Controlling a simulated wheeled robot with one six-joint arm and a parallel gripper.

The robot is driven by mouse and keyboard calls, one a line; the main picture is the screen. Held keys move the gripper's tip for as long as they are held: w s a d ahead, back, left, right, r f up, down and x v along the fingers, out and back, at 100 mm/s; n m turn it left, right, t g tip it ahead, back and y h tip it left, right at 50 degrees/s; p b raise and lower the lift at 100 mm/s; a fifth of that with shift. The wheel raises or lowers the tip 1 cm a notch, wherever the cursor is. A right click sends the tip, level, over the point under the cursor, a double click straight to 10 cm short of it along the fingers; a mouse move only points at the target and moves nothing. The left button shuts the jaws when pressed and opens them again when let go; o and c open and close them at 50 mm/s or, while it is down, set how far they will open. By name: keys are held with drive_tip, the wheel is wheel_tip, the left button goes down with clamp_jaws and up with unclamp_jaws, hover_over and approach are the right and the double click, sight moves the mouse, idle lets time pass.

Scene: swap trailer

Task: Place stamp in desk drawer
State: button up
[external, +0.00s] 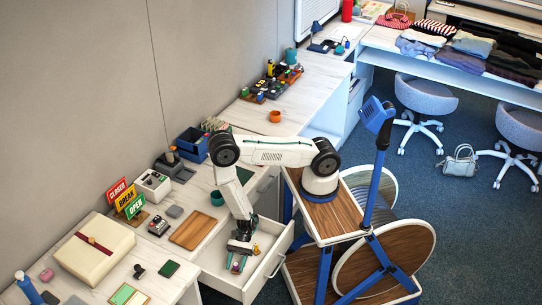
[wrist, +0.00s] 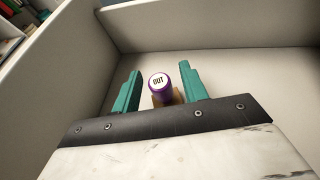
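The stamp (wrist: 159,84) has a purple handle with a white "OUT" cap and a tan base. In the wrist view it stands between the teal fingers of my gripper (wrist: 159,92), with a visible gap to the left finger and a smaller one to the right. My gripper (external: 237,265) is open and low inside the pulled-out white desk drawer (external: 270,270) in the external view. The drawer's pale floor and walls (wrist: 240,18) fill the wrist view. The lower part of the stamp is partly hidden by the gripper.
A small yellow-orange item (external: 256,250) is in the drawer to the right of my gripper. The desk above holds a wooden tray (external: 192,229), a teal cup (external: 217,197), a cream box (external: 94,249) and signs (external: 125,199). The drawer's right side looks clear.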

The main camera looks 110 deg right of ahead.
drive_tip(key=shift+d+r, duration=0.1)
drive_tip(key=shift+r, duration=0.1)
drive_tip(key=v, duration=1.2)
drive_tip(key=s+a+r+n+g, duration=0.25)
drive_tip(key=r+n+g, duration=0.25)
drive_tip(key=r+n, duration=0.5)
drive_tip(key=s+a+r+n+g, duration=0.25)
drive_tip(key=r+n+g, duration=0.2)
drive_tip(key=r, duration=1.05)
drive_tip(key=s+d+r+n+t+h, duration=0.4)
drive_tip(key=s+d+r+n+h, duration=0.6)
drive_tip(key=s+r, duration=0.3)
drive_tip(key=shift+s+d+r+h, duration=0.25)
drive_tip(key=shift+d+r+h, duration=0.45)
drive_tip(key=shift+d+r, duration=0.15)
